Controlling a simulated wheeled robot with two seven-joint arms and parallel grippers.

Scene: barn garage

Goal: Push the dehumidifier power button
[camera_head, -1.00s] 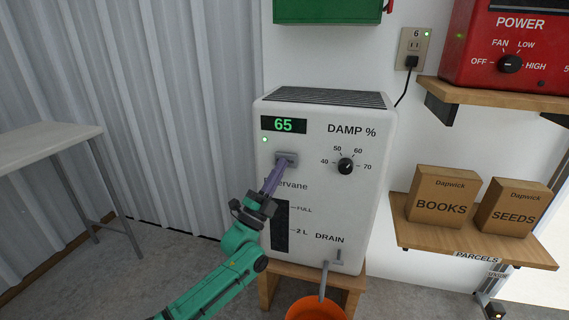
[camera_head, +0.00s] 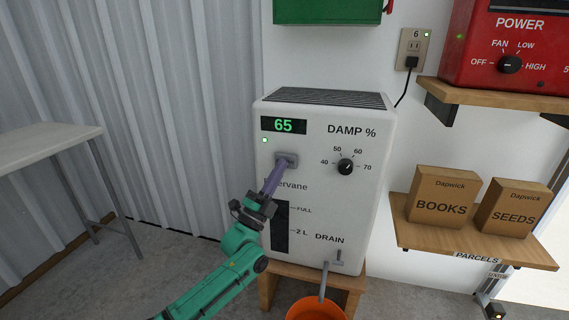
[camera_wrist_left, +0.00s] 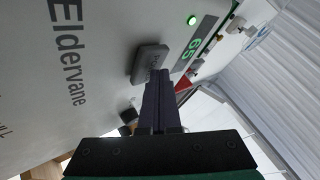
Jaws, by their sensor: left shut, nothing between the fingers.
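The white dehumidifier (camera_head: 345,215) stands on a wooden stool, its display (camera_head: 284,125) reading 65 and a green light (camera_head: 265,140) lit below it. The grey power button (camera_head: 287,158) is on the front under the display; it also shows in the left wrist view (camera_wrist_left: 148,62). My left gripper (camera_head: 279,168) is shut and empty, its purple fingertips at the button's lower part. In the left wrist view the fingertips (camera_wrist_left: 158,76) overlap the button's edge; I cannot tell whether they touch it. My right gripper is not in view.
An orange bucket (camera_head: 316,309) sits below the drain spout. A shelf (camera_head: 480,245) with two boxes and a red heater (camera_head: 510,50) are on the right. A table (camera_head: 45,150) stands at the left by the corrugated wall.

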